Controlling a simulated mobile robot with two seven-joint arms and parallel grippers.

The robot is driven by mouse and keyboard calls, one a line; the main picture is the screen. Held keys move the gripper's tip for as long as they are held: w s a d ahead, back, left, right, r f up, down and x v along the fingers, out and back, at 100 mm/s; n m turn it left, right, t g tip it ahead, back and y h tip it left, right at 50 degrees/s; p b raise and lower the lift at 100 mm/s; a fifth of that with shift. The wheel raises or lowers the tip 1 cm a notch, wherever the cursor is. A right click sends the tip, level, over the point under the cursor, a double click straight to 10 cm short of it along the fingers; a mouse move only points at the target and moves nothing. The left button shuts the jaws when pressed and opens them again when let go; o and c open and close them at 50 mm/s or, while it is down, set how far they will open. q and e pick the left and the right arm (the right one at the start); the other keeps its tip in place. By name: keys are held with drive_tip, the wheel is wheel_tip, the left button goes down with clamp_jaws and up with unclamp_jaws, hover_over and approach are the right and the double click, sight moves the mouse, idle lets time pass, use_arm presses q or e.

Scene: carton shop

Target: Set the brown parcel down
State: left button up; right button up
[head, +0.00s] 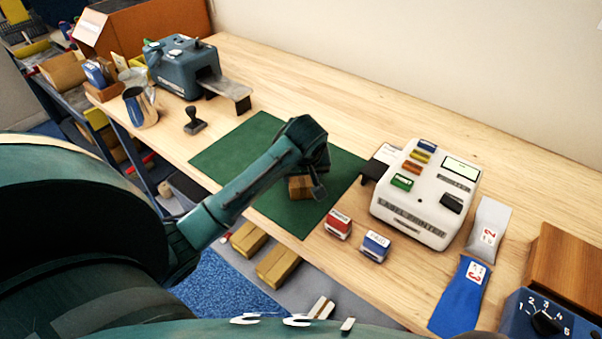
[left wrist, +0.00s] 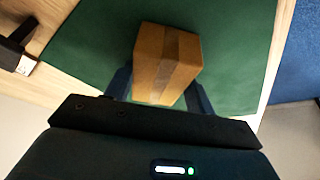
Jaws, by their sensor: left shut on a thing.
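The brown parcel (head: 301,187) is a small cardboard box with a strip of tape, partly hidden behind my left gripper in the head view. My left gripper (head: 316,190) is shut on it over the green mat (head: 228,155). In the left wrist view the parcel (left wrist: 166,64) sits between the two dark fingers, with green mat around it. I cannot tell whether its underside touches the mat. My right gripper is not in view.
A white label printer (head: 425,195) stands right of the mat, with a red box (head: 338,224) and a blue box (head: 375,246) in front. A stamp (head: 194,121), a metal jug (head: 139,107) and a blue machine (head: 185,68) stand to the left. The mat's left part is clear.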

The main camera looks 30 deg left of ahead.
use_arm(q)
drive_tip(key=o, duration=1.1)
drive_tip(key=shift+f, duration=0.1)
drive_tip(key=v, duration=1.2)
